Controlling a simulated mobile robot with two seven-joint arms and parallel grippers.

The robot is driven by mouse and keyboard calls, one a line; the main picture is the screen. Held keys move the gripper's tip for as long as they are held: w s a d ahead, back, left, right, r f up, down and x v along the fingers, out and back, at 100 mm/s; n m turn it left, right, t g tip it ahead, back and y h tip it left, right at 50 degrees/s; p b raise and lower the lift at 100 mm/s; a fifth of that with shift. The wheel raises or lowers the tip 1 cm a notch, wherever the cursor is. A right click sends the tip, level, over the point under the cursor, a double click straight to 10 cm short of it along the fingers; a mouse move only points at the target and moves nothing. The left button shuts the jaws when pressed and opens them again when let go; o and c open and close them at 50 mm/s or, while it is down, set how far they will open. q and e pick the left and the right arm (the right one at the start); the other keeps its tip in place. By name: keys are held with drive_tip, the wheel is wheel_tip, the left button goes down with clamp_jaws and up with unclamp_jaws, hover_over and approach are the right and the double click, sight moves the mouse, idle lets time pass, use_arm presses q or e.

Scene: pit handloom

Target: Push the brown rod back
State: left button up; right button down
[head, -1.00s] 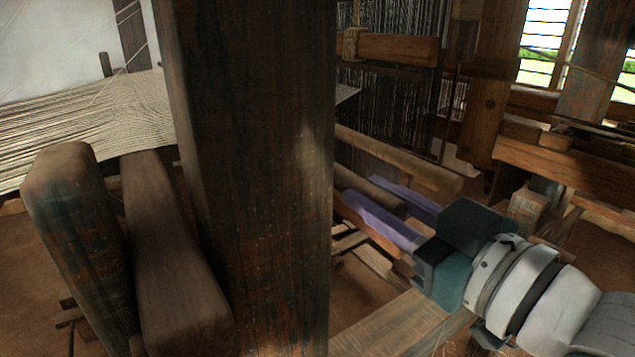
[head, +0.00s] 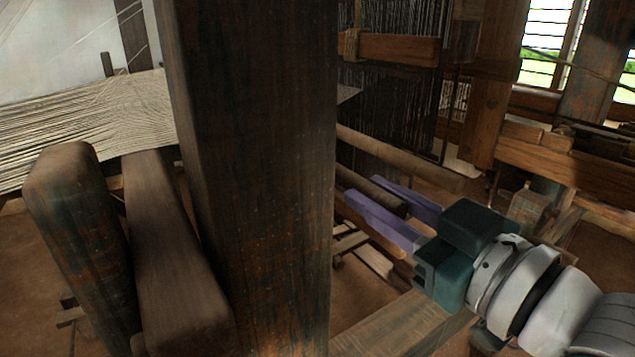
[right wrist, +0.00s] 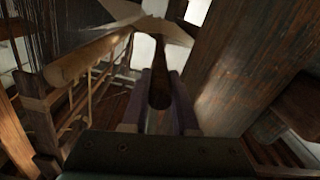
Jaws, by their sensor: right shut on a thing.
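The brown rod (head: 389,197) shows in the head view to the right of the big post, its rounded near end between two purple fingers. My right gripper (head: 366,189) is shut on the rod, one finger on each side. In the right wrist view the rod (right wrist: 160,92) lies between the purple fingers, with its near end toward the palm. The rod's far part is hidden behind the post in the head view. My left gripper is not in view.
A thick dark post (head: 255,180) blocks the middle of the head view. A paler roller (head: 400,160) runs close beside the rod. Dark hanging threads (head: 395,95) stand behind. Pale warp (head: 90,120) and heavy beams (head: 170,260) are at left.

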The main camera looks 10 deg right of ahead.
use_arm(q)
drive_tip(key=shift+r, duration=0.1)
use_arm(e)
drive_tip(key=shift+a+r, duration=0.1)
drive_tip(key=shift+s+a+p, duration=0.15)
drive_tip(key=shift+a+p, duration=0.15)
drive_tip(key=shift+p, duration=0.1)
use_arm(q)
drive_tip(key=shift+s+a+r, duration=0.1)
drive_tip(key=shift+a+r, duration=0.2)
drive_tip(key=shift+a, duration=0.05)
use_arm(e)
drive_tip(key=shift+s+a, duration=0.15)
drive_tip(key=shift+a, duration=0.3)
drive_tip(key=c, duration=1.1)
unclamp_jaws()
drive_tip(key=o, duration=0.3)
drive_tip(key=shift+a, duration=0.1)
drive_tip(key=shift+o, duration=0.6)
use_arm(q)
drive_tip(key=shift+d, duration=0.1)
